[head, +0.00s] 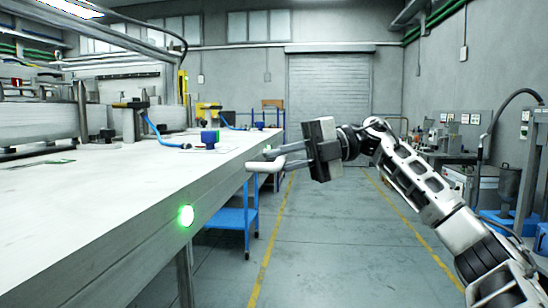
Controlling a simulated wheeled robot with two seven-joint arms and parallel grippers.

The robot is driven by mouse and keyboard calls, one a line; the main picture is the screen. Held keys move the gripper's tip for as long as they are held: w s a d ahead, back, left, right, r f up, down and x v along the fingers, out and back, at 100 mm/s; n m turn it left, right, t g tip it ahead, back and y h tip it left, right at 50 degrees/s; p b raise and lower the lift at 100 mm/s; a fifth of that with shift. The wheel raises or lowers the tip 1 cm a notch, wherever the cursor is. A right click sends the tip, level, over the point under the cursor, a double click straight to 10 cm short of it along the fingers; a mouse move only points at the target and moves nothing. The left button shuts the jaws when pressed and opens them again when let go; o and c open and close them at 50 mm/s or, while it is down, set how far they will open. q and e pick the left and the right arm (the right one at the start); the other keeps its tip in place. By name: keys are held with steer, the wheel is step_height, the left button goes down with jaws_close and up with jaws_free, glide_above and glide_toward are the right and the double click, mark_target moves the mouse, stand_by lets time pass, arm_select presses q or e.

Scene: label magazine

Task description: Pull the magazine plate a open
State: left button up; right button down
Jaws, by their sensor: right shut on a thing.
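My right gripper (276,159) reaches in from the right at the edge of the long white machine bench. Its fingers are shut on a pale rounded handle (251,167) that sticks out from the bench's far right end. The handle seems to belong to the magazine plate a. The plate itself cannot be told apart from the bench top here, and the fingers hide part of the handle. My left gripper is not in view.
The white bench (110,205) fills the left side, with a lit green button (186,215) on its front edge. Blue knobs (210,137) stand on top. A blue cart (232,218) stands below the far end. The floor aisle is clear.

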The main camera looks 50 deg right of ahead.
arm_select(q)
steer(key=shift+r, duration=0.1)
arm_select(e)
steer(key=shift+s, duration=0.15)
steer(key=c, duration=1.4)
jaws_free()
steer(key=shift+d, duration=0.1)
arm_select(q)
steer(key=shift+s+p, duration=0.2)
steer(key=shift+p, duration=0.3)
arm_select(e)
steer(key=v, duration=1.2)
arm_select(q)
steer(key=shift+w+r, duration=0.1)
